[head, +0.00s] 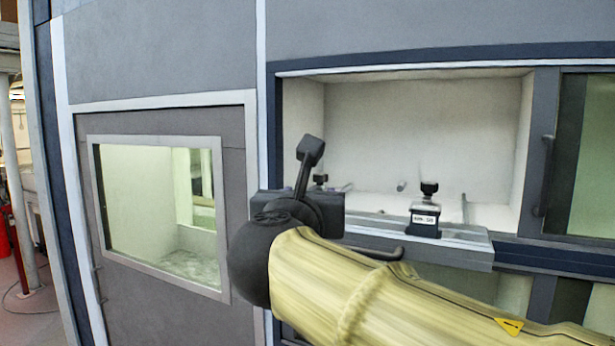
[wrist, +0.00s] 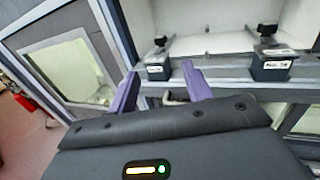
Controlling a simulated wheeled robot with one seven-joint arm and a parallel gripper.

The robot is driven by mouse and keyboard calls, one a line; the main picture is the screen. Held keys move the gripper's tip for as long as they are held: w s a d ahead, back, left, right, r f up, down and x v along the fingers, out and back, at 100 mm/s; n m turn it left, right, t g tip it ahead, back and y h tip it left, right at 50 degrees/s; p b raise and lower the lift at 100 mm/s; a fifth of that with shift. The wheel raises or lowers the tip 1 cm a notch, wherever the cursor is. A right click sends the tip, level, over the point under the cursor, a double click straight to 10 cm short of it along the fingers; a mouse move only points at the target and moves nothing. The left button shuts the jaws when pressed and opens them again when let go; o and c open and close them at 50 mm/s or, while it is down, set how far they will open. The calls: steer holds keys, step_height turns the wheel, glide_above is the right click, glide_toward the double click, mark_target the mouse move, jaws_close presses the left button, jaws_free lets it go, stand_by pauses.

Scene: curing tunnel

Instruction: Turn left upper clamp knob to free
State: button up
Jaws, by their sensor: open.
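Two dark clamp blocks with white labels and black knobs stand on the grey ledge of the recess. The left clamp block (wrist: 158,66) with its left knob (wrist: 160,42) shows beyond my fingers in the wrist view. In the head view the left knob (head: 321,179) shows just right of my wrist, and its block is mostly hidden. My gripper (wrist: 160,70) is open and empty, its two purple fingers spread and pointing at the left block, apart from the knob. The right clamp block (head: 425,220) and right knob (head: 429,188) stand clear. The knobs' exact turn is too small to tell.
The grey ledge (head: 470,250) juts out below the open white recess (head: 420,125). A dark hooked handle (head: 375,253) sticks out beneath it. A windowed door panel (head: 160,190) is at left, and a dark-framed glazed panel (head: 588,150) is at right.

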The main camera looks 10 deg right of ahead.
mark_target(319, 176)
steer(key=p+x, duration=0.5)
steer(key=x, duration=1.2)
steer(key=shift+w+p, duration=0.15)
steer(key=shift+p, duration=0.2)
steer(key=shift+w+d+f, duration=0.15)
steer(key=shift+w+d, duration=0.1)
steer(key=shift+w, duration=0.05)
steer(key=shift+s+a, duration=0.15)
steer(key=shift+a, duration=0.1)
steer(key=shift+c, duration=0.7)
steer(key=c, duration=0.8)
